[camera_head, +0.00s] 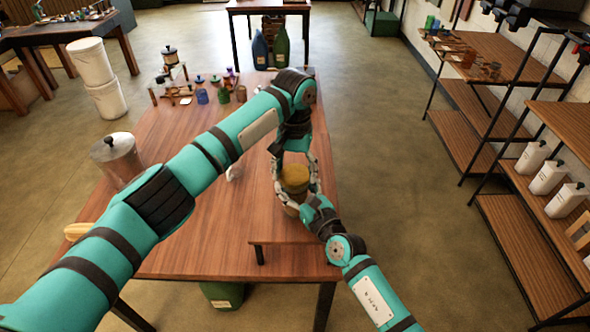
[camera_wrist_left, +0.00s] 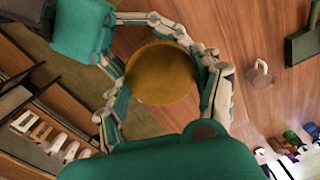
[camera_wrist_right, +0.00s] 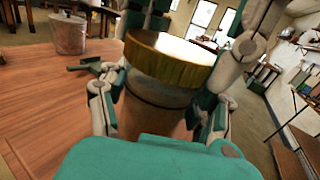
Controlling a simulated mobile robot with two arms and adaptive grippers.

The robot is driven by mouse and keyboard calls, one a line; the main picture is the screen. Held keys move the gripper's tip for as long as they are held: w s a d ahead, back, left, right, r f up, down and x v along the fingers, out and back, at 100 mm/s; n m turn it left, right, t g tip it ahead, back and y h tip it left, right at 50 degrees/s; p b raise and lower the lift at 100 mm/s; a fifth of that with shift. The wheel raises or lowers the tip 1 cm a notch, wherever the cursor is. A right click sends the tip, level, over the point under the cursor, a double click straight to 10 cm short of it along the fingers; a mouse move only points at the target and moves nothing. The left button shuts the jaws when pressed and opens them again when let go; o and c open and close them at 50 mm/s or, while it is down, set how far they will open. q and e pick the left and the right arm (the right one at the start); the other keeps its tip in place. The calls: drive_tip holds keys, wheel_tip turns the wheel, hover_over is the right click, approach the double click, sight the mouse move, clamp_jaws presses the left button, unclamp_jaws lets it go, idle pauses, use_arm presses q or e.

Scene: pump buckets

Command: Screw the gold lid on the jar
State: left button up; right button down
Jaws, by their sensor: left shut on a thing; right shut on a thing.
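The gold lid (camera_head: 295,174) is round and sits level on top of the jar, near the table's right side. It fills the middle of the left wrist view (camera_wrist_left: 160,75). The jar (camera_wrist_right: 155,108) stands upright below the lid, mostly hidden by fingers. My left gripper (camera_head: 291,160) reaches down from above and is shut on the lid, with fingers on both sides. My right gripper (camera_head: 296,195) comes in from the front, lower, and is shut around the jar (camera_head: 290,207). Whether the lid's thread is engaged is hidden.
Small bottles (camera_head: 202,92) stand at the back. White buckets (camera_head: 93,65) are left; shelves (camera_head: 500,110) are right.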

use_arm(q)
drive_tip(key=m, duration=0.7)
use_arm(e)
drive_tip(key=shift+f, duration=0.1)
use_arm(q)
drive_tip(key=m, duration=0.4)
drive_tip(key=shift+m, duration=0.3)
drive_tip(key=m, duration=0.4)
drive_tip(key=shift+m, duration=0.4)
drive_tip(key=m, duration=0.4)
drive_tip(key=shift+f+m, duration=0.1)
drive_tip(key=shift+m, duration=0.2)
drive_tip(key=o, duration=1.4)
wheel_tip(320, 180, up, 12)
drive_tip(key=shift+a+r, duration=0.1)
